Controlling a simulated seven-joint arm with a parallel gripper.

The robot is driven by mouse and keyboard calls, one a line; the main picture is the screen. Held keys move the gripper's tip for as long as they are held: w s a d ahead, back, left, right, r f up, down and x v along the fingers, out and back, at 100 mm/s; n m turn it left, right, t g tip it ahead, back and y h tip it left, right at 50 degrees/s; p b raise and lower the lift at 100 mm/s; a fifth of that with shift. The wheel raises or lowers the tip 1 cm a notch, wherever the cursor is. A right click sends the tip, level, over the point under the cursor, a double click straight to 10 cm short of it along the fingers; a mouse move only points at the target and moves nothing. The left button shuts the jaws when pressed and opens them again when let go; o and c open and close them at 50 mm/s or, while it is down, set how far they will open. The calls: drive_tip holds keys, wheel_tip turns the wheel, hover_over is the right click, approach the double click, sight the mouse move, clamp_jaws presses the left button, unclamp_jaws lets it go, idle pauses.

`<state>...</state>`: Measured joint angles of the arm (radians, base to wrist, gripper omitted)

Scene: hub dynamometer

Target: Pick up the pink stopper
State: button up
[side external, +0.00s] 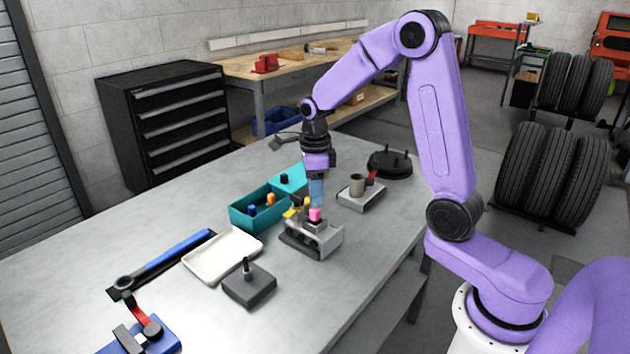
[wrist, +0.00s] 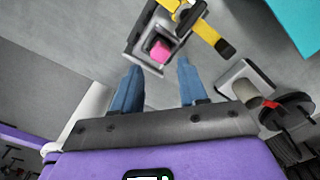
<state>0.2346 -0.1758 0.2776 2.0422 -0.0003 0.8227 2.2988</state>
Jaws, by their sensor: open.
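The pink stopper (side external: 315,214) stands in a grey metal fixture (side external: 322,240) on the table. In the wrist view the pink stopper (wrist: 160,50) shows inside the fixture's square opening, ahead of the fingertips. My gripper (side external: 316,195) is just above the stopper in the side view, its blue fingers pointing down. In the wrist view my gripper (wrist: 157,72) is open, with its two blue fingers apart and nothing between them. Yellow-and-black clamp parts (wrist: 205,28) sit on the fixture beside the stopper. The stopper's lower part is hidden in the fixture.
A teal bin (side external: 262,212) with small coloured pieces stands left of the fixture. A grey block with a cup (side external: 358,188) stands to the right, with a black round base (side external: 389,163) behind. A white tray (side external: 222,256) and a dark block with a peg (side external: 249,285) lie nearer.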

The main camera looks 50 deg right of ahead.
sight(315, 210)
drive_tip(key=shift+f, duration=3.05)
drive_tip(key=c, duration=0.5)
drive_tip(key=shift+c, duration=0.2)
drive_tip(key=shift+r, duration=0.1)
drive_tip(key=shift+r, duration=3.9)
